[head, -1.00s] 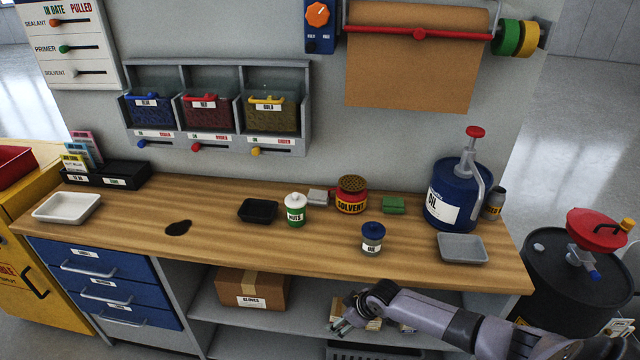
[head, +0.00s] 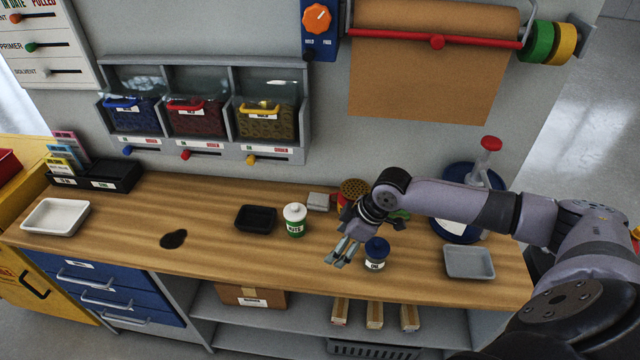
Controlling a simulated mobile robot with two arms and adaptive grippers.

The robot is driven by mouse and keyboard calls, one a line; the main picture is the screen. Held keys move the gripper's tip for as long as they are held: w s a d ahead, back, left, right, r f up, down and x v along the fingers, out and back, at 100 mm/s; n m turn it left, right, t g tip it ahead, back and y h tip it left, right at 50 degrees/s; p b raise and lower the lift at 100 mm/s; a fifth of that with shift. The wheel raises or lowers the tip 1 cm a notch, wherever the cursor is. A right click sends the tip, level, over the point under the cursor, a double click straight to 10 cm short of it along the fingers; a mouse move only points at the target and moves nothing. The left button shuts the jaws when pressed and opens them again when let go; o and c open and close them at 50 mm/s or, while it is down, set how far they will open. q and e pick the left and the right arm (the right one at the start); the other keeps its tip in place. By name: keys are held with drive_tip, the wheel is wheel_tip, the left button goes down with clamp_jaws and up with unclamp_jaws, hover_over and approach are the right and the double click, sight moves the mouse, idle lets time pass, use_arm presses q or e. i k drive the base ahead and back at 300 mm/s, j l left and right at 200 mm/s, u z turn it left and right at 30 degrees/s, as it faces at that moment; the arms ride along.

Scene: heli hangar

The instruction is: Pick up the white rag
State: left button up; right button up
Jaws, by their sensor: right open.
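A small pale, whitish-grey folded piece (head: 318,201) lies flat on the wooden bench top (head: 215,262), behind and right of the green-and-white nuts jar. It looks like the white rag, but it is too small to be sure it is cloth. My right gripper (head: 341,254) is open and empty, pointing down over the bench. It is in front of and slightly right of the pale piece, apart from it, and left of the small oil jar. My left gripper is not in view.
The nuts jar (head: 294,220), small oil jar (head: 375,255) and black tray (head: 256,218) stand nearby. My right arm partly hides the solvent can (head: 353,189) and blue oil drum (head: 458,172). A grey tray (head: 469,262) sits right; a dark stain (head: 173,239) and white tray (head: 55,217) lie left.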

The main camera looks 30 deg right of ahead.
sight(316, 201)
drive_tip(key=i+l, duration=0.75)
